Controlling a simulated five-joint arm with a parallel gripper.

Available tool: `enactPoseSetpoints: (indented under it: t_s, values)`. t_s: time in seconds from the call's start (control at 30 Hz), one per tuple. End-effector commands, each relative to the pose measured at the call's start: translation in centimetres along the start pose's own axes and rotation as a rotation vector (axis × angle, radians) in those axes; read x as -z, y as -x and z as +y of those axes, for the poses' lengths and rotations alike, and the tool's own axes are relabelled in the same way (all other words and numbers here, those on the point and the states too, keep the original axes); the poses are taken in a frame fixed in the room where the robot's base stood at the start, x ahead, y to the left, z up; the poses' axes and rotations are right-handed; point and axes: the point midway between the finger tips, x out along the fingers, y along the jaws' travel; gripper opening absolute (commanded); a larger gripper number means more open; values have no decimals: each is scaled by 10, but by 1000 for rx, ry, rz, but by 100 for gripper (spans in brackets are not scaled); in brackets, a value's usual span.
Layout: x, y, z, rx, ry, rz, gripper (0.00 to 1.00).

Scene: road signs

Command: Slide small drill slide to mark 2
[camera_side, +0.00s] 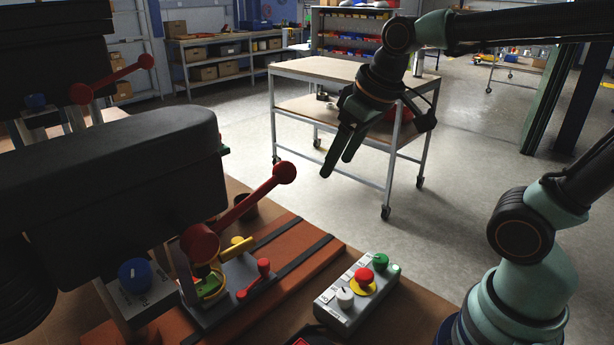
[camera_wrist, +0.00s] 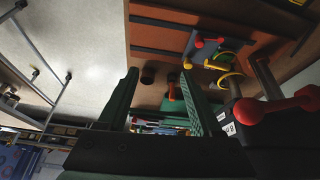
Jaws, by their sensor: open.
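A black drill machine head (camera_side: 120,180) fills the left of the side view. It has a red ball-ended lever (camera_side: 245,205) and a blue knob (camera_side: 135,274) on a grey marked plate. Below it is a grey fixture (camera_side: 215,300) with a small red handle (camera_side: 255,279) and yellow and green parts. I cannot tell which part is the slide or read its setting. In the wrist view the red lever (camera_wrist: 280,106) is at the right beside white number labels (camera_wrist: 228,128). My gripper (camera_side: 340,166) is open and empty, in the air beyond the bench; its fingers (camera_wrist: 160,74) show in the wrist view.
A second machine with a red lever (camera_side: 112,80) stands behind at the upper left. A control box (camera_side: 356,290) with red, green and white buttons sits on the bench. A dark cup (camera_side: 244,207) stands near the bench edge. A wheeled cart (camera_side: 330,70) is behind my gripper.

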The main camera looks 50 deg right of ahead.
Motion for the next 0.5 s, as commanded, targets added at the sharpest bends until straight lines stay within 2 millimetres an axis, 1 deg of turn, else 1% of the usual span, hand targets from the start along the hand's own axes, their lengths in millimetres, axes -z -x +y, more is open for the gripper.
enactPoseSetpoints:
  t_s: [0.1, 0.2, 0.5]
  values:
    - [-8, 1, 3, -5, -18, 18, 67]
    - [-13, 1, 4, -7, -27, 28, 67]
    - [-16, 1, 4, -8, -32, 33, 67]
